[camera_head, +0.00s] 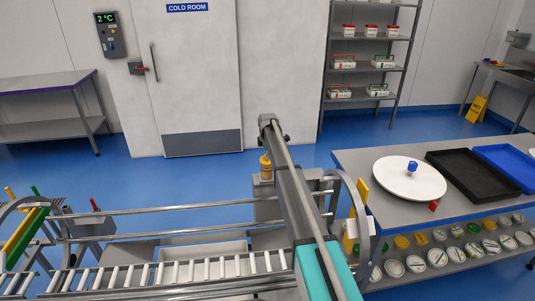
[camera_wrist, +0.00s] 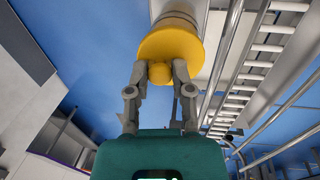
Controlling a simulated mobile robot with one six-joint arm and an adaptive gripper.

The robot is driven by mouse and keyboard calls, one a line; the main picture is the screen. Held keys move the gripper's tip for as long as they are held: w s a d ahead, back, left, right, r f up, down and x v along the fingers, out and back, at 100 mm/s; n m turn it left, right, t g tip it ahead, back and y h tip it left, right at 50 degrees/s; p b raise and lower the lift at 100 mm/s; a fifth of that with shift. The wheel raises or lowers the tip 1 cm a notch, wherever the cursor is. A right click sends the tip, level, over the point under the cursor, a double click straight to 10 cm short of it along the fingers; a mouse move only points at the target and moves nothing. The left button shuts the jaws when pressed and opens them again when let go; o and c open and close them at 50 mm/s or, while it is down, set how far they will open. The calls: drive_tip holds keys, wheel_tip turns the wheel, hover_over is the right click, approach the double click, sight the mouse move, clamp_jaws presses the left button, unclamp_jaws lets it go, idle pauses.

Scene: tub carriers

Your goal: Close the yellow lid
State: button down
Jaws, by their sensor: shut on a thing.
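In the wrist view a round yellow disc with a small knob (camera_wrist: 168,47), which looks like the yellow lid, is in front of my gripper (camera_wrist: 160,75). Both fingers are closed in on its knob, one on each side. A tan and grey round body shows behind the disc. In the head view a yellow piece (camera_head: 265,168) stands just below the far end of my arm, by a grey housing behind the conveyor. It may be the same thing; my fingers do not show clearly there. Whether the disc sits flat on the body behind it, I cannot tell.
A roller conveyor (camera_head: 180,275) with metal rails runs across the front. At right a steel table (camera_head: 350,160) holds a white round plate (camera_head: 385,185), a black tray (camera_head: 455,158) and a blue tray. Lidded tubs stand on its lower shelf.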

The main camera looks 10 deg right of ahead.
drive_tip(key=shift+w+f+g, duration=0.3)
drive_tip(key=shift+f+g, duration=0.05)
drive_tip(key=shift+g, duration=0.45)
drive_tip(key=shift+s, duration=0.1)
drive_tip(key=shift+c, duration=2.4)
unclamp_jaws()
